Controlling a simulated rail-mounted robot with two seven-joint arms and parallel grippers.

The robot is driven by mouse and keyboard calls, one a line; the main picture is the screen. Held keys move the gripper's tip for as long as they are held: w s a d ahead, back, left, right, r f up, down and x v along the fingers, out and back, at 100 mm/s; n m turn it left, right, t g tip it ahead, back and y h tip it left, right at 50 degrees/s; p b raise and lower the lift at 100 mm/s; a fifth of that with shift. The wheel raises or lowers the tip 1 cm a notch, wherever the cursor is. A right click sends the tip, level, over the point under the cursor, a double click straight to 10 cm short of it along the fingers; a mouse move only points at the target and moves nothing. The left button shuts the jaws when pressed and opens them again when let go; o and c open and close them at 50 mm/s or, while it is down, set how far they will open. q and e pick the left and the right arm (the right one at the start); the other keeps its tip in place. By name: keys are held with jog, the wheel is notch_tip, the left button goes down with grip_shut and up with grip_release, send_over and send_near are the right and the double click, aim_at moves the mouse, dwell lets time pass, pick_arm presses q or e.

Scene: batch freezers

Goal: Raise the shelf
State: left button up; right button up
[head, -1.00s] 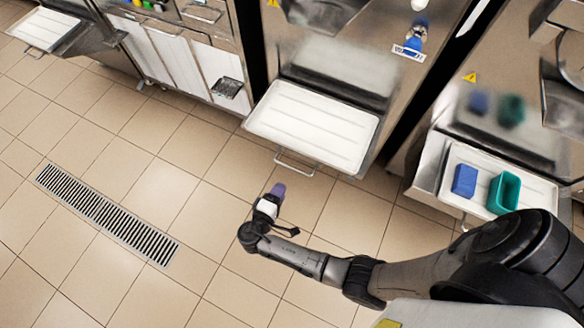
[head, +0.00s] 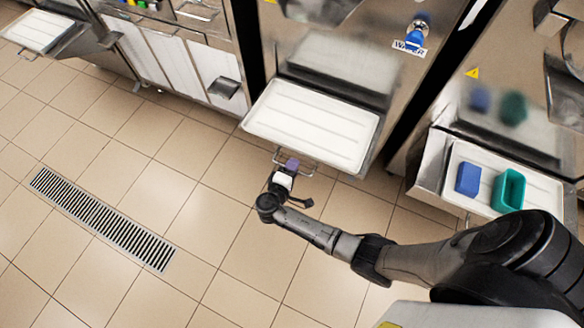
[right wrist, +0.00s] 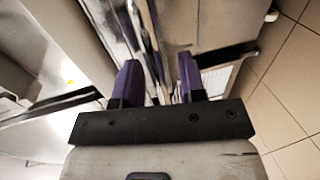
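The shelf (head: 312,127) is a white ribbed tray on the front of the middle freezer, lying about level and empty. A thin metal handle (head: 311,172) hangs below its front edge. My right gripper (head: 291,164) is at this handle, its purple fingertips overlapping it in the head view. In the right wrist view the two purple fingers of the gripper (right wrist: 159,82) stand apart, with shiny metal edges seen between and beyond them. I cannot tell whether the handle is between the fingers. My left gripper is not in view.
On the right, another freezer's shelf (head: 541,203) holds a blue block (head: 468,179) and a teal container (head: 508,191). Another white tray (head: 38,30) stands out at the far left. The tiled floor with a drain grate (head: 103,221) is clear.

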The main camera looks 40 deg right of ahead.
jog(key=shift+c, duration=0.3)
jog(key=shift+c, duration=0.8)
grip_shut()
